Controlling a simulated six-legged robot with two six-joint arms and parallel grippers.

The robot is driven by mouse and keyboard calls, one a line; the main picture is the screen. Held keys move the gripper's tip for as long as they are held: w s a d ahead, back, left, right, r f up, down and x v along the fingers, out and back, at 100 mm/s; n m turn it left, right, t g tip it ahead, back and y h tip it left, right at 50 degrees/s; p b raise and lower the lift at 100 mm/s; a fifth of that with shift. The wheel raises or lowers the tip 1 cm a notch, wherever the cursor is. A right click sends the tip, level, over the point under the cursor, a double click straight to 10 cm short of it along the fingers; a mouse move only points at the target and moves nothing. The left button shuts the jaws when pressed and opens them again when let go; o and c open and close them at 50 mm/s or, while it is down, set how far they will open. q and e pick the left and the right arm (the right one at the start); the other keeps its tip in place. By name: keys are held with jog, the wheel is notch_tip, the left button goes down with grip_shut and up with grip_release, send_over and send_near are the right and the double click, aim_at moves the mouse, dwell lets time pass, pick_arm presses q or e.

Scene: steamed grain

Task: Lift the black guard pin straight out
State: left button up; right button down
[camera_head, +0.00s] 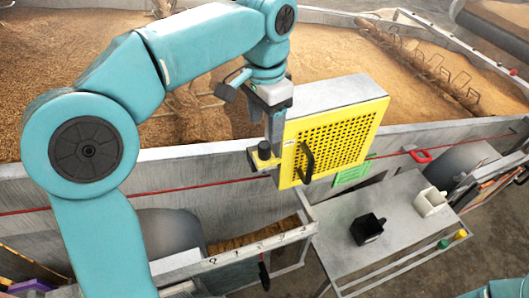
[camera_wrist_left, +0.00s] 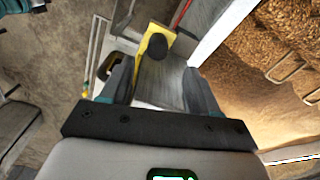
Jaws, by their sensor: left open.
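My left gripper (camera_head: 272,128) points down just above the pin. In the left wrist view the pin's knob (camera_wrist_left: 157,46) appears ahead of and roughly between the two spread fingers of the gripper (camera_wrist_left: 156,70), which is open and empty. I cannot tell whether the fingers overlap the knob in height. The pin's shaft is hidden. My right gripper is not in view.
The guard has a black handle (camera_head: 306,162). A metal wall (camera_head: 215,155) with a red line runs behind, with grain (camera_head: 340,50) beyond it. A grey table (camera_head: 390,215) at the right carries a black container (camera_head: 367,229) and a white container (camera_head: 430,202).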

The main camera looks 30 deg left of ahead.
aim_at(264, 145)
pick_arm(q)
jog(key=shift+s+d+f, duration=0.1)
jog(key=shift+s+f, duration=0.2)
jog(key=shift+f, duration=0.25)
jog(key=shift+s+d+f, duration=0.1)
jog(key=shift+s+f, duration=0.15)
jog(key=shift+f, duration=0.25)
jog(key=shift+w+a+f, duration=0.1)
jog(key=shift+a+f, duration=0.05)
jog(key=shift+f, duration=0.45)
jog(key=shift+a+f, duration=0.1)
jog(key=shift+f, duration=0.5)
jog(key=shift+w+f, duration=0.2)
jog(key=shift+f, duration=0.05)
jog(key=shift+s+d, duration=0.15)
jog(key=shift+s+r, duration=0.1)
jog(key=shift+r, duration=0.05)
jog(key=c, duration=0.4)
grip_shut()
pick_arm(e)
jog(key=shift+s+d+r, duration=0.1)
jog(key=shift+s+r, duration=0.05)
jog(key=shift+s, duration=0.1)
